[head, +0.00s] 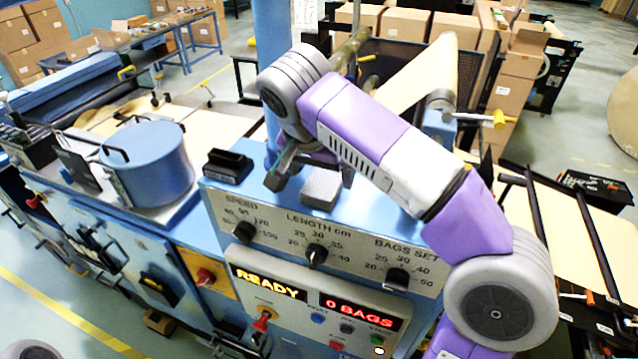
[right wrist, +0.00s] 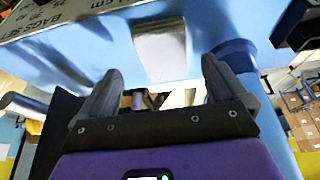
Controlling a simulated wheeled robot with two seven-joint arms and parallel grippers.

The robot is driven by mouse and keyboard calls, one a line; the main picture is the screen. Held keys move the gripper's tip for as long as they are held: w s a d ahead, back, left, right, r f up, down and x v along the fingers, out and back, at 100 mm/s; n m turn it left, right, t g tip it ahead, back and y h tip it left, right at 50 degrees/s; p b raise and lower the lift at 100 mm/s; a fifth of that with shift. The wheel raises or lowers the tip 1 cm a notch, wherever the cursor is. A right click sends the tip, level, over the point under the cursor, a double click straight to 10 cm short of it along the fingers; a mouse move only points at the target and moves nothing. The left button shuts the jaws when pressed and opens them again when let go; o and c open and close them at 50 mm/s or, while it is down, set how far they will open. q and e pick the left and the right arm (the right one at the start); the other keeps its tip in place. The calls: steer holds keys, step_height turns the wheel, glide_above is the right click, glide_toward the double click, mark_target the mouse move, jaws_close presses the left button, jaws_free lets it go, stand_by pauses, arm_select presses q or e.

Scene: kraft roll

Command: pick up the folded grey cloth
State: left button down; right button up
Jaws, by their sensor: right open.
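The folded grey cloth (head: 321,188) is a small pale grey pad lying on top of the blue machine console, above the length dial. In the right wrist view the cloth (right wrist: 160,52) lies beyond the fingertips, roughly centred between them. My right gripper (head: 312,172) is just behind and above the cloth in the head view, with its fingers apart. In the right wrist view the gripper (right wrist: 162,72) is open with nothing between its fingers. I cannot tell the exact gap to the cloth. My left gripper is not in view.
A black block (head: 227,165) sits on the console top, left of the cloth. The console panel (head: 318,245) carries dials and lit displays. A blue column (head: 271,60) rises behind, close to my right wrist. A blue round pot (head: 147,163) stands to the left.

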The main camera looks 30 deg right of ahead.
mark_target(322, 185)
steer(key=x, duration=0.5)
steer(key=shift+a, duration=0.2)
steer(key=c, duration=1.1)
